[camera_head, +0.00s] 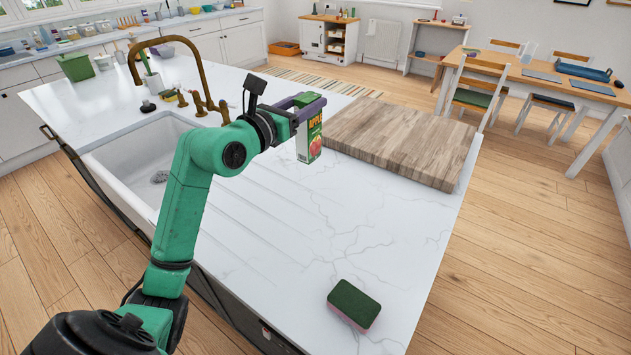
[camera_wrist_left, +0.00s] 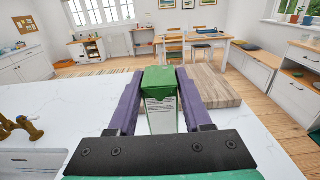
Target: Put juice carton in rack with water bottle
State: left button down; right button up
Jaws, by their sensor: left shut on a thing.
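The juice carton (camera_head: 309,136) is green and white with an apple picture and the word "APPLE". My left gripper (camera_head: 310,104) is shut on it with purple fingers and holds it upright over the white marble counter (camera_head: 300,230). I cannot tell whether its base touches the counter. In the left wrist view the carton (camera_wrist_left: 161,100) stands between the two purple fingers, its green top towards the camera. A rack holding a water bottle cannot be made out in these views. My right gripper is not in view.
A wooden board (camera_head: 400,142) lies on the counter just right of the carton. A green and pink sponge (camera_head: 353,304) lies near the front edge. A sink (camera_head: 140,165) with a brass faucet (camera_head: 190,80) is at left. The counter's front middle is clear; a dining table (camera_head: 540,75) stands beyond.

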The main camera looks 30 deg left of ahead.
aim_at(301, 144)
pick_arm(q)
jog(key=f, duration=0.2)
jog(key=s+f, duration=0.2)
jog(key=f, duration=0.1)
jog(key=shift+a+f, duration=0.1)
jog(key=shift+f, duration=0.2)
jog(key=f, duration=0.3)
jog(key=shift+w+b, duration=0.2)
jog(key=shift+b, duration=0.1)
notch_tip(301, 144, down, 8)
jog(key=b, duration=0.2)
jog(key=shift+w+b, duration=0.3)
jog(key=shift+w, duration=0.1)
jog(key=shift+c, duration=1.6)
grip_release()
jog(key=shift+s, duration=0.1)
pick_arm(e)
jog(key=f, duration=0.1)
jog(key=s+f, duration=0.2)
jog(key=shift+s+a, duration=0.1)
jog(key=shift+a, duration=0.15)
pick_arm(q)
jog(key=shift+r, duration=0.1)
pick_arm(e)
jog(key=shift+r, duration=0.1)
